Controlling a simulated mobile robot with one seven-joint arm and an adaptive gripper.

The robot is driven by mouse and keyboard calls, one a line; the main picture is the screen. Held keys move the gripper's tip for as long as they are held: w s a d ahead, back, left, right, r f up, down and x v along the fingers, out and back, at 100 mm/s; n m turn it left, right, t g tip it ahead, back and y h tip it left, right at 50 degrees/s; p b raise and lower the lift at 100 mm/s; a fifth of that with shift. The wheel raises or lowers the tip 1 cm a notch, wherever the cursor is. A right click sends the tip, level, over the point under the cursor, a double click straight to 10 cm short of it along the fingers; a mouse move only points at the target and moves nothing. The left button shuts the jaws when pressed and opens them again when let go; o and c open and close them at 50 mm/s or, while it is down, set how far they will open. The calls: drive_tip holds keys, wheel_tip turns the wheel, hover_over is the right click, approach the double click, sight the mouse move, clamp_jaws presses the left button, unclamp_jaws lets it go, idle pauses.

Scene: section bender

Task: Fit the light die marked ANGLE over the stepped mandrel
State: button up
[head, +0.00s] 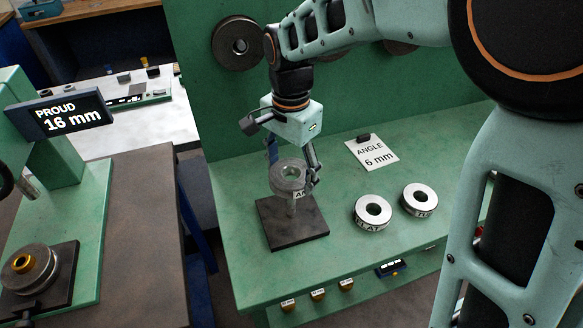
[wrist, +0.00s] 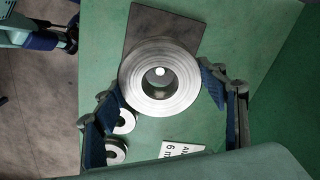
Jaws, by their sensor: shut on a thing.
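My gripper (head: 292,168) is shut on a light steel die (head: 288,177) with a round bore, one finger at each side. Part of its label, reading "A" and perhaps "N", shows on its front. The die is level or nearly so, above a dark square base (head: 284,237). A pale upright post (head: 292,208) stands on that base under the die. In the wrist view a bright round end shows inside the bore of the die (wrist: 137,85), a little off its middle. I cannot tell whether the post has entered the bore, nor see steps on it.
Two labelled dies (head: 371,213) (head: 420,199) lie on the green bench, right of the base. An "ANGLE 6 mm" card (head: 373,153) lies behind them. At left, a brass-centred round stack (head: 29,271) sits near a "PROUD 16 mm" display (head: 70,116). A green panel stands behind.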

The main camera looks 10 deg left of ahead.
sight(291, 206)
drive_tip(key=shift+f+b, duration=4.55)
drive_tip(key=shift+f, duration=1.75)
drive_tip(key=o, duration=1.6)
drive_tip(key=shift+o, duration=0.2)
wheel_tip(291, 206, up, 12)
drive_tip(key=shift+r, duration=0.1)
